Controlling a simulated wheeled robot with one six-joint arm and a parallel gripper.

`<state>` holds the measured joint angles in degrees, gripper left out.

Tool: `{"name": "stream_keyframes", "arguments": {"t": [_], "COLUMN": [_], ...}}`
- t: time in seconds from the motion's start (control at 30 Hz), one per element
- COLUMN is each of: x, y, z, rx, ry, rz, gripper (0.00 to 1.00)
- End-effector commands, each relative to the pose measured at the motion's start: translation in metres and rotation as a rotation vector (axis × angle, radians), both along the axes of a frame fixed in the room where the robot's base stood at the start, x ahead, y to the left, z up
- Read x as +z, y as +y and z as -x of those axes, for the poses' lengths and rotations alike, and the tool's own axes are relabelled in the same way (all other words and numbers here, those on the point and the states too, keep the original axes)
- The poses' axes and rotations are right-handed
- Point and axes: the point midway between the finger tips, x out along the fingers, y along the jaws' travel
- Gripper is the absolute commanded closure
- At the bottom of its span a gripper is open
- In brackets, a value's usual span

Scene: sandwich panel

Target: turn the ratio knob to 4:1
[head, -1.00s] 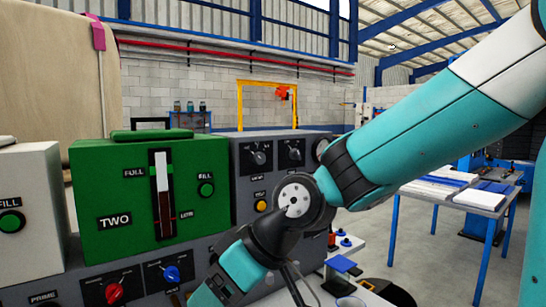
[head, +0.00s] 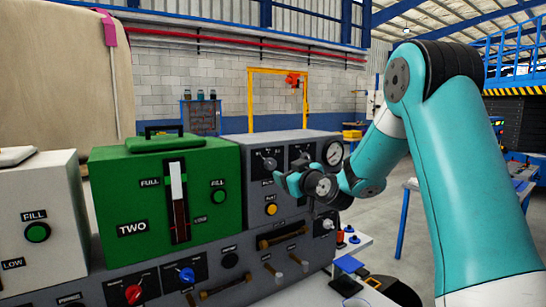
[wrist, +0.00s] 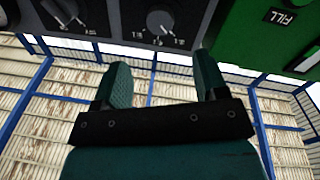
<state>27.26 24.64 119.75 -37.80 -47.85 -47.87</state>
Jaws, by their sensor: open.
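The grey panel face right of the green box bears two dark knobs in the head view. The left one, which I take as the ratio knob (head: 268,163), is next to the green box; it also shows at the top of the wrist view (wrist: 160,21), with small ratio-like marks around it, too small to read surely. My gripper (head: 284,181) is in front of the panel, close to this knob and slightly below it. In the wrist view its two fingers (wrist: 162,66) are apart and empty, with the knob beyond and between them, not touched. The pointer's setting cannot be told.
The second knob (wrist: 64,10) is beside the ratio knob. A pressure gauge (head: 333,153) is at the panel's right end. The green box (head: 155,185) stands left, and a yellow button (head: 271,209) sits below. Red and blue knobs are on the lower panel.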

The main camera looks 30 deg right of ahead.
Motion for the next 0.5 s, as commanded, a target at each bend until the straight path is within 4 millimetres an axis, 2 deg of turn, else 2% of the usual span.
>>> {"name": "stream_keyframes", "arguments": {"t": [0.03,0.2,0.33,0.5], "x": [0.005,0.005,0.003,0.001], "y": [0.001,-0.001,-0.002,-0.004], "z": [-0.013,-0.050,-0.072,-0.089], "rx": [0.003,0.003,0.003,0.001], "ry": [0.002,0.002,0.001,0.001], "rz": [0.001,0.000,0.000,0.000], "gripper": [0.34,0.34,0.34,0.34]}}
